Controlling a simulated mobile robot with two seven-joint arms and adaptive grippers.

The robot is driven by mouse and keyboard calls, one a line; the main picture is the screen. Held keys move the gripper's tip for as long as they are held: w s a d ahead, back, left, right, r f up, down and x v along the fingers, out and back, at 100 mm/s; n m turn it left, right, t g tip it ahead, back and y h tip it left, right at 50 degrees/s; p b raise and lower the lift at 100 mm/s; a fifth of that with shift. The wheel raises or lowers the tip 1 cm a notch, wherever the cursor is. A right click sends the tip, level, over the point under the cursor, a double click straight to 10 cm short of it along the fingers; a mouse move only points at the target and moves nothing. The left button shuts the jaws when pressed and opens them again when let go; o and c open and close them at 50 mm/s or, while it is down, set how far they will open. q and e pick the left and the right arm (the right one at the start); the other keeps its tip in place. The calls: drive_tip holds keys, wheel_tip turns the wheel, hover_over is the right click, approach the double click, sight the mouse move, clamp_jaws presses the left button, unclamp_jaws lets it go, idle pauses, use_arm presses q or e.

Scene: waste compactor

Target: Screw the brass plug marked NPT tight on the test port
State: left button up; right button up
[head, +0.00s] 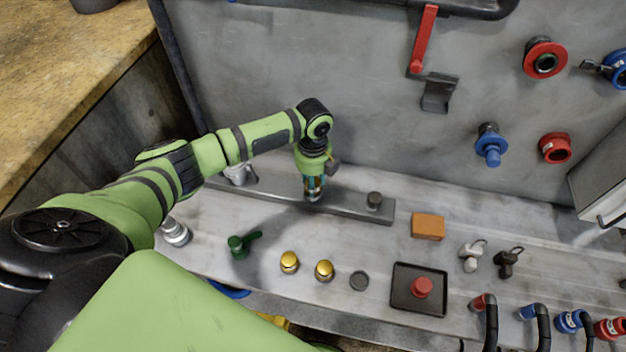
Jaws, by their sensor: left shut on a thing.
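My left gripper (313,194) points down at the left part of a grey metal bar (340,207) on the bench. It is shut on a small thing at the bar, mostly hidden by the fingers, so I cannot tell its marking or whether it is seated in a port. A dark round fitting (374,201) stands on the bar to the right. Two brass-coloured round caps, a left one (289,262) and a right one (324,270), sit on the bench in front. No lettering is readable on them. My right gripper is not in view.
A grey disc (358,281), a green-handled valve (243,244), an orange block (428,227) and a dark tray (405,302) with a red knob (422,288) are on the bench. Couplings and a red lever (423,40) are on the upright panel. Hoses stand at front right.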

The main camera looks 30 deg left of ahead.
use_arm(q)
drive_tip(key=shift+m, duration=1)
drive_tip(key=m, duration=0.2)
drive_tip(key=shift+m+b, duration=0.3)
drive_tip(key=shift+b, duration=0.05)
drive_tip(key=m, duration=0.2)
drive_tip(key=shift+m, duration=0.3)
